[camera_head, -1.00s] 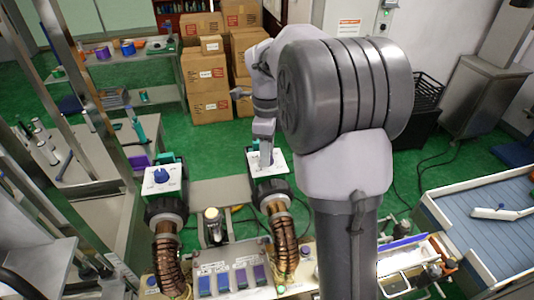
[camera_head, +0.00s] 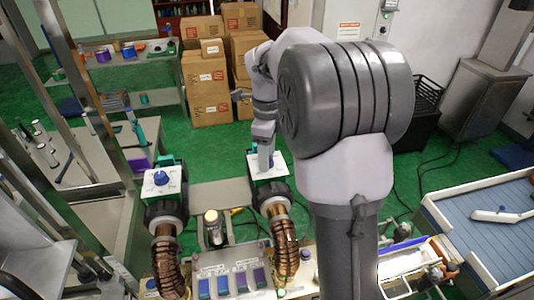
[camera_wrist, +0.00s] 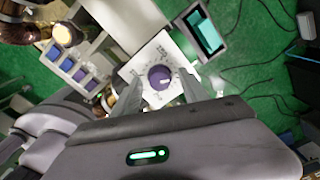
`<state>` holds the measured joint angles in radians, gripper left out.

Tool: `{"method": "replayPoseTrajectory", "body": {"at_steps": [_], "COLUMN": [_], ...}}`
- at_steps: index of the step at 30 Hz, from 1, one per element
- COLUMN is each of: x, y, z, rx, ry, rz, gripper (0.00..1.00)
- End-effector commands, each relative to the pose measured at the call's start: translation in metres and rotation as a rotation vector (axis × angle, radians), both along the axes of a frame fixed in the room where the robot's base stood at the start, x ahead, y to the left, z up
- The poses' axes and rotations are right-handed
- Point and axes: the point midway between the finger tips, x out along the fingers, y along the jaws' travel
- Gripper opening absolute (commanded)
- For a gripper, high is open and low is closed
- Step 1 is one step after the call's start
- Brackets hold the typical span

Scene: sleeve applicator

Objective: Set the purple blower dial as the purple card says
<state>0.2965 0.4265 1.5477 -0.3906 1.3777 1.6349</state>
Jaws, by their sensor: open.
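The purple dial (camera_wrist: 160,77) sits on a white panel (camera_wrist: 139,68) with small dark marks around it. In the wrist view my gripper (camera_wrist: 160,88) is open, with one finger on each side of the dial; I cannot tell whether they touch it. A pale mark shows on the dial, but the setting is too small to read. In the head view my gripper (camera_head: 265,163) is down at the right white panel (camera_head: 280,170) and hides the dial.
A second white panel with a blue dial (camera_head: 160,177) stands to the left. Brown ribbed hoses (camera_head: 284,240) run below both panels. A lamp-like cylinder (camera_head: 212,226) stands between them.

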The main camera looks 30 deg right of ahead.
Motion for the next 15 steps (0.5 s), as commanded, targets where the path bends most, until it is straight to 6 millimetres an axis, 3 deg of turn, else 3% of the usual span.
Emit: {"method": "replayPoseTrajectory", "body": {"at_steps": [5, 15], "x": [0.0, 0.0], "y": [0.0, 0.0], "z": [0.009, 0.094], "rx": [0.0, -0.001], "ry": [0.0, -0.002], "rz": [0.0, -0.001], "gripper": [0.52, 0.52]}}
